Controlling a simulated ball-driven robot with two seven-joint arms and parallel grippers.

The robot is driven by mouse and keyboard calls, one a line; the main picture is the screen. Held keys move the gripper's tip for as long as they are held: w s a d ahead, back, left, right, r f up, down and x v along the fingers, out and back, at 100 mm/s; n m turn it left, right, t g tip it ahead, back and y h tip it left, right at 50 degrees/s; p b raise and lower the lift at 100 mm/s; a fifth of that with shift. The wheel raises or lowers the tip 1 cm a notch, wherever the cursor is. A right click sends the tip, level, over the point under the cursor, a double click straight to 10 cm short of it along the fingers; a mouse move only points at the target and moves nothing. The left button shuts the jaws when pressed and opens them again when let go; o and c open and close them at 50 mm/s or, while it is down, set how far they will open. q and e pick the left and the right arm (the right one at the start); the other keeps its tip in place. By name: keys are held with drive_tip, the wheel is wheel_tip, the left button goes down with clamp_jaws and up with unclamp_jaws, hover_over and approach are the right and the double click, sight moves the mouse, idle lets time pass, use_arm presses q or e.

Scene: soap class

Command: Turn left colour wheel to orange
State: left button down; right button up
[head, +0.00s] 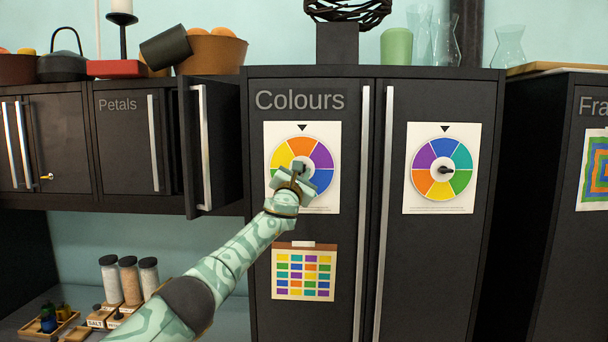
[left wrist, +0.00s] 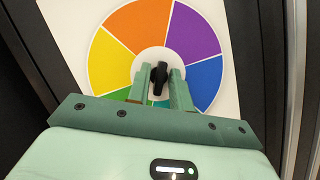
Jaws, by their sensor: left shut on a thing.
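The left colour wheel (head: 321,156) is on a white sheet on the left door of the cabinet marked Colours. A black triangle above it points down at its orange segment (head: 301,146). My left gripper (head: 297,172) is at the wheel's centre and covers its lower part. In the left wrist view the gripper (left wrist: 160,83) is shut on the black knob (left wrist: 159,74) at the wheel's white hub. The orange segment (left wrist: 137,25) is at the upper left there, purple (left wrist: 190,38) at the upper right. My right gripper is not in view.
A second colour wheel (head: 422,158) is on the right door, its blue and purple segments near the triangle. Long door handles (head: 386,200) run between the wheels. A coloured grid chart (head: 304,272) hangs below the left wheel. A Petals cabinet door (head: 208,145) stands ajar at left.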

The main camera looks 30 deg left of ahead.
use_arm(q)
drive_tip(key=c, duration=1.5)
unclamp_jaws()
drive_tip(key=shift+d, duration=0.1)
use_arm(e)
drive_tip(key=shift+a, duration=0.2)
use_arm(q)
drive_tip(key=shift+s, duration=0.1)
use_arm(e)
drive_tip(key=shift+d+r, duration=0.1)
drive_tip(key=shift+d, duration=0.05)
